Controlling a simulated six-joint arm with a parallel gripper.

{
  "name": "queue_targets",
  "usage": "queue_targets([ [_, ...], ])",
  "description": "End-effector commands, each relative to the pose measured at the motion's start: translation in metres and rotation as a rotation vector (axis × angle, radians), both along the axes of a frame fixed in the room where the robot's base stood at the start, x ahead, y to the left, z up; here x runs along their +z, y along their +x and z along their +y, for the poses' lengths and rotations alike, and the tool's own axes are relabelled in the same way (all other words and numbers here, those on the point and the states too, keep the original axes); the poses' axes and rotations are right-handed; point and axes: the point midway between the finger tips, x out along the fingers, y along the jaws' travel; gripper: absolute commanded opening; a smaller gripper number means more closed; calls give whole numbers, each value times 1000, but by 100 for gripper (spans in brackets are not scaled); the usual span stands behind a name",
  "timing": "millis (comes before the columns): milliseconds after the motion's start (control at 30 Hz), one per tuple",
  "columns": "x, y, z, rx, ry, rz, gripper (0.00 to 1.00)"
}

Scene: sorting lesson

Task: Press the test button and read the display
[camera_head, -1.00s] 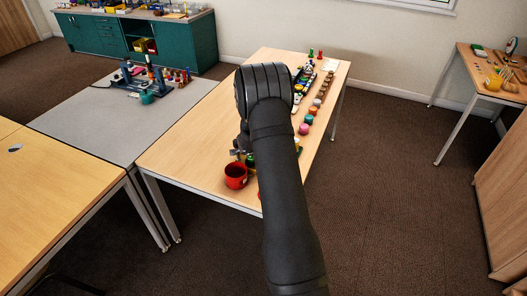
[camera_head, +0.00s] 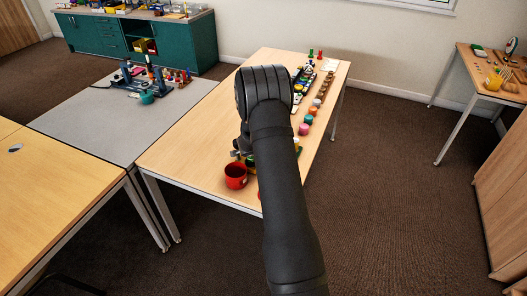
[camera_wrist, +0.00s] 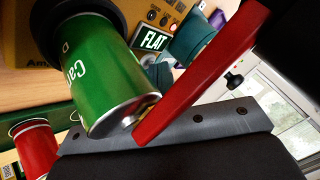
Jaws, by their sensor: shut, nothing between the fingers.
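In the wrist view, a yellow-brown box (camera_wrist: 22,45) carries a lit display (camera_wrist: 153,39) that reads FLAT. Small round buttons (camera_wrist: 165,20) with labels sit beside the display; which is the test button, I cannot tell. A green cylinder (camera_wrist: 110,75) marked "Car", probably a battery, lies between a black holder and a red arm (camera_wrist: 195,80). A metal contact is at its silver end. My gripper (camera_head: 237,152) is mostly hidden behind my arm in the head view. It is shut and empty; its fingertips and any contact with a button cannot be made out.
A red cylinder (camera_wrist: 36,150) with a silver end lies at lower left in the wrist view. A red mug (camera_head: 235,176) stands near the wooden table's front edge. Several small coloured items line its right side (camera_head: 309,119). The table's left half is clear.

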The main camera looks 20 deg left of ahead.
Motion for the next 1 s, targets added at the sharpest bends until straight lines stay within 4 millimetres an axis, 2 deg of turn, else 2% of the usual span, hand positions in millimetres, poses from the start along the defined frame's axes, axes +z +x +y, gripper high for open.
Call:
queue_targets([
  [33, -7, -5, 1, 7, -6, 13, 0],
  [267, -8, -7, 1, 9, -6, 16, 0],
  [600, 10, -8, 3, 10, -3, 12, 0],
  [1000, 18, -5, 2, 5, -2, 7, 0],
])
